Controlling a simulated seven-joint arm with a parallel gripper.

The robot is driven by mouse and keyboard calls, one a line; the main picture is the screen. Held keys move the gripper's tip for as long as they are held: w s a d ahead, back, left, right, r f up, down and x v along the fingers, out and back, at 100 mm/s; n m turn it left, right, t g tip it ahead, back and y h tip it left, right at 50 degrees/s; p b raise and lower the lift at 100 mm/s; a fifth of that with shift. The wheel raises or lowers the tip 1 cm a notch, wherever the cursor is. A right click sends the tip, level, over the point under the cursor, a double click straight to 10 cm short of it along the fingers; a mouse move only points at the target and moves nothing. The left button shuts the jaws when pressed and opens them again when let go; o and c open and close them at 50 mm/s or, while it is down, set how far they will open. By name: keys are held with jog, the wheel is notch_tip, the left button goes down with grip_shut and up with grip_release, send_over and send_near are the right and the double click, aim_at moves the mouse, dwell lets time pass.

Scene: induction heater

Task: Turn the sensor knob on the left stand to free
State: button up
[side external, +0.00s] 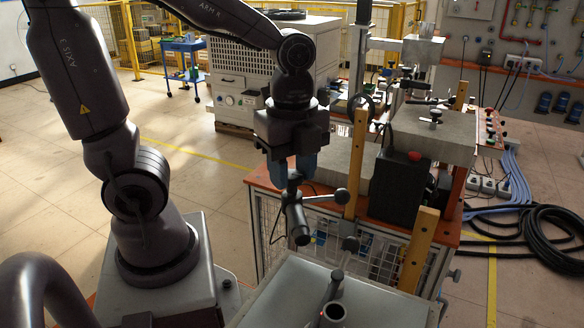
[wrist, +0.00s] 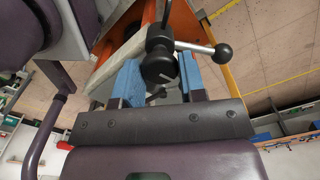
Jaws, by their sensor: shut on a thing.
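My gripper (side external: 292,170) points down, with its blue fingers at the top of a dark fitting with a hanging cylinder (side external: 298,220) near the left of the bench. In the wrist view the fingers (wrist: 158,70) stand on either side of a dark round knob (wrist: 158,62) with a short pale line on its face. I take this as the sensor knob. The fingers hide the grip contact, and no "free" marking is readable.
A wooden post (side external: 355,165) and a black box with a red button (side external: 400,185) stand right of the gripper. A grey-topped table with an upright tube (side external: 333,312) is in front. Black cables (side external: 550,232) lie on the floor at right.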

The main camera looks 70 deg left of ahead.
aim_at(292, 174)
jog(key=n, duration=1.1)
jog(key=shift+n, duration=1.9)
jog(key=o, duration=0.9)
jog(key=shift+r, duration=0.1)
notch_tip(292, 174, up, 13)
jog(key=shift+f, duration=0.1)
